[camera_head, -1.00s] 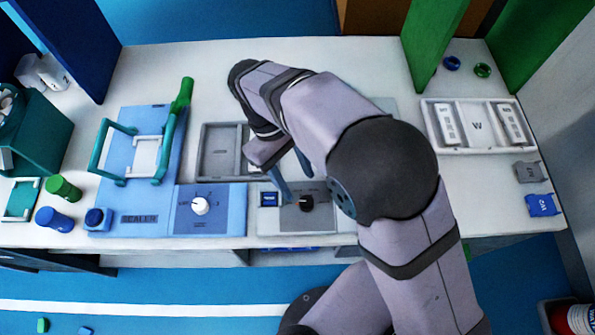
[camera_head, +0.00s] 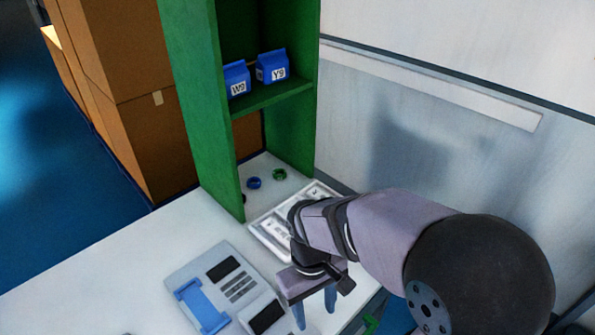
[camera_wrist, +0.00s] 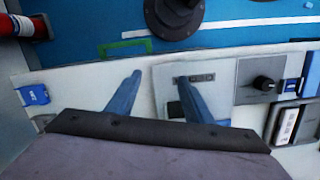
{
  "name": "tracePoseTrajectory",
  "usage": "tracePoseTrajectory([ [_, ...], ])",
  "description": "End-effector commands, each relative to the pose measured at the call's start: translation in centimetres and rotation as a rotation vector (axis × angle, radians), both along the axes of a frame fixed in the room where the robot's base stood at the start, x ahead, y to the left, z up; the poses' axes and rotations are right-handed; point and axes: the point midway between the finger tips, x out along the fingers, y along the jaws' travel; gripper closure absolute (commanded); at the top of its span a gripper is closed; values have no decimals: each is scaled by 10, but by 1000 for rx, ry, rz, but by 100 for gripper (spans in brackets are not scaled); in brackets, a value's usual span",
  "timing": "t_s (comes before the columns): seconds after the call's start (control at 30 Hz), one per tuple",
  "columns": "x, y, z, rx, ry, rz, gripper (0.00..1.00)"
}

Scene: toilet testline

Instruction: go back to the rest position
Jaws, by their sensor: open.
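My gripper (camera_head: 315,308) is at the lower middle of the head view, above the right part of the white worktop (camera_head: 100,255). Its two blue fingers are apart with nothing between them. In the wrist view my gripper (camera_wrist: 158,90) also shows open and empty, its fingers over the worktop's front edge area. My arm reaches in from the right and hides part of the worktop.
A grey device with a blue cradle (camera_head: 203,305) lies left of my gripper. A white tray (camera_head: 262,238) is behind it. A green shelf (camera_head: 197,110) holds blue cartons W9 (camera_head: 237,80) and Y9 (camera_head: 272,67). A blue pouch (camera_wrist: 33,95) lies left in the wrist view.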

Motion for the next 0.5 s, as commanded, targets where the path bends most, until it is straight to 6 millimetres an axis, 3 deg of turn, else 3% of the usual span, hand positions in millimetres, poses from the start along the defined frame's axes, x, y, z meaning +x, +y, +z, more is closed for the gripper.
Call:
tracePoseTrajectory([
  [0.03, -3, -25, 0, 12, -19, -94, 53],
  [0.2, -21, -78, -5, 35, -71, -332, 53],
  [0.33, -34, -102, -9, 43, -99, -449, 53],
  [0.5, -43, -114, -12, 48, -117, -521, 53],
])
